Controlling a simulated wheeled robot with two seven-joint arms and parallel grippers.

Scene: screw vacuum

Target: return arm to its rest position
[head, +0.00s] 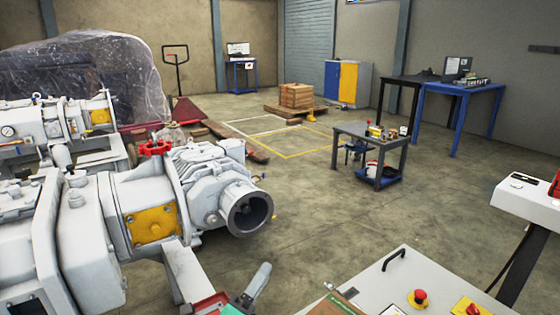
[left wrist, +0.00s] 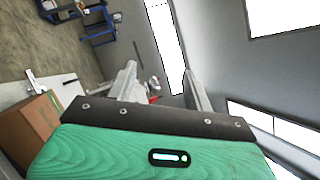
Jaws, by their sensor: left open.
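My left gripper (head: 254,287) shows at the bottom edge of the head view, with a grey finger and a bit of its green body. In the left wrist view its two grey fingers (left wrist: 160,82) stand apart with nothing between them, beyond the green body and dark strip. It is open and empty. In the head view it is in front of the large grey vacuum pump (head: 150,190), to the right of its lower part. Most of my left arm is cut off by the frame. My right gripper is not in view.
A grey control panel (head: 425,275) with a black handle and red button stands at the lower right. A cardboard box (head: 340,304) lies near its left edge, and shows in the left wrist view (left wrist: 28,130). A small cart (head: 372,143) stands farther back. Open floor lies between.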

